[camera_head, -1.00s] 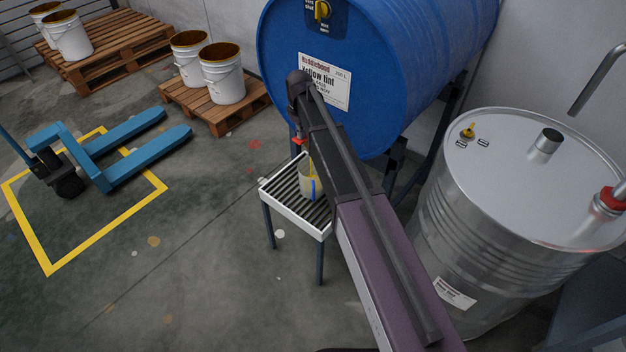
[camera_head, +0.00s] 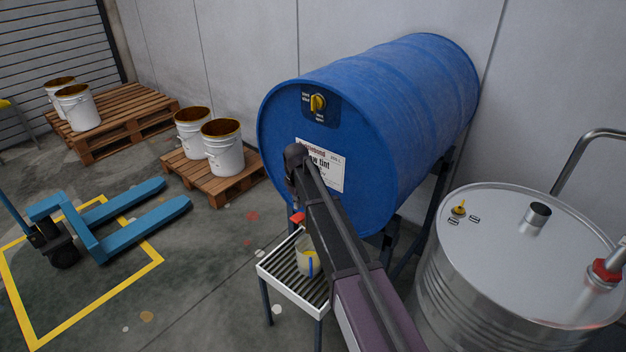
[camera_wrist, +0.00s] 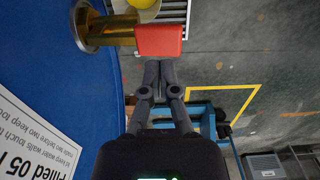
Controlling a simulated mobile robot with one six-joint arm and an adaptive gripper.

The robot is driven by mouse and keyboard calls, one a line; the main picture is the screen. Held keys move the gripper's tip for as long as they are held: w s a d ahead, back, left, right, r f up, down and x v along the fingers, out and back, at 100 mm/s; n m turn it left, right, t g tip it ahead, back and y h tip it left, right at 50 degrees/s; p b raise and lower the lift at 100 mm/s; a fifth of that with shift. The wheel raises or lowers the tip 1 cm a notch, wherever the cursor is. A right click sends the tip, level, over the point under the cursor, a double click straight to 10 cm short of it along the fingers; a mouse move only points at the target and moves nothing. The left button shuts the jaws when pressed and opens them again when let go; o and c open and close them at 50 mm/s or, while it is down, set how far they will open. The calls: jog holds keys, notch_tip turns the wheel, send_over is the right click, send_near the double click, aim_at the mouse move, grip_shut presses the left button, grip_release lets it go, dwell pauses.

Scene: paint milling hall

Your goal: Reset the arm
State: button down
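My arm (camera_head: 330,225) reaches forward in front of the blue drum and hides my gripper in the head view. In the wrist view, my gripper (camera_wrist: 159,66) has its two fingers close together with nothing visible between them. The fingertips lie just below the red tap handle (camera_wrist: 159,40) in the picture; I cannot tell whether they touch it. The brass tap (camera_wrist: 98,31) comes out of the blue drum (camera_wrist: 45,60). A clear container (camera_head: 305,264) with yellow in it and a blue mark stands on the slatted stand under the tap.
The slatted stand (camera_head: 277,274) is in front of the blue drum (camera_head: 400,110). A steel drum (camera_head: 500,260) stands close on the right. A blue pallet truck (camera_head: 125,225) and pallets (camera_head: 110,130) with white buckets (camera_head: 222,150) are left. Floor between is clear.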

jog(key=s+d+r+m+p, duration=0.2)
jog(key=s+d+m, duration=0.8)
jog(key=s+d, duration=1.3)
jog(key=s, duration=0.3)
jog(key=shift+d+r, duration=0.2)
jog(key=shift+r, duration=0.05)
jog(key=shift+w, duration=0.1)
dwell(1.5)
